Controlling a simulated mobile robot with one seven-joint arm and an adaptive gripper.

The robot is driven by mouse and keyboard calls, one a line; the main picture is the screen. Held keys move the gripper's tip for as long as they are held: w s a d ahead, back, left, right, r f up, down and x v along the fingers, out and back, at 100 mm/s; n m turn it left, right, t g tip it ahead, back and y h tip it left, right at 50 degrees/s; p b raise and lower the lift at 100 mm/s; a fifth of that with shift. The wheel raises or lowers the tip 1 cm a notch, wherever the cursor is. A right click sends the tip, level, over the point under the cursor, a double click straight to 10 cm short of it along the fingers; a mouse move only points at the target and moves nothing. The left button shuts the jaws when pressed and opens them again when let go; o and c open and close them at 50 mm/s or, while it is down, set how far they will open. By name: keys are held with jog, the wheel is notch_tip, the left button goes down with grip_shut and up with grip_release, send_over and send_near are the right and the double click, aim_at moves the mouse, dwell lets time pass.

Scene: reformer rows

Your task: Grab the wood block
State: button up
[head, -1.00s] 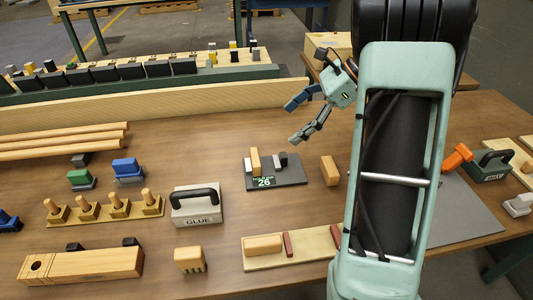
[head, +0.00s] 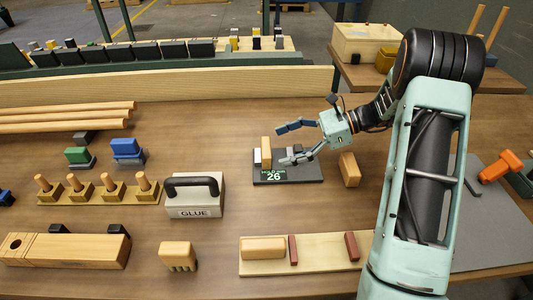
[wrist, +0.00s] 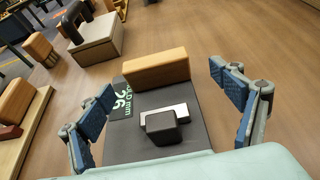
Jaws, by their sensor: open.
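In the wrist view the wood block (wrist: 157,68) lies across the far part of the plate, with a grey and silver stop (wrist: 165,120) nearer. My gripper (head: 283,146) is open and empty, its fingers spread just right of the block and above the plate. In the wrist view my gripper (wrist: 163,84) has one finger on each side of the plate, apart from the block. Another wood block (head: 349,170) stands on the table right of the plate.
A glue box (head: 195,198) with a black handle stands left of the plate. A pale board (head: 330,251) with a wood block and red strips lies in front. A row of pegs (head: 100,192) is at left. A long wooden rail (head: 170,84) borders the back.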

aim_at(266, 151)
jog(key=x, duration=0.5)
jog(key=shift+s+a+b, duration=0.15)
jog(key=shift+s+b, duration=0.05)
jog(key=shift+b, duration=0.1)
jog(key=c, duration=1.4)
jog(key=shift+r, duration=0.1)
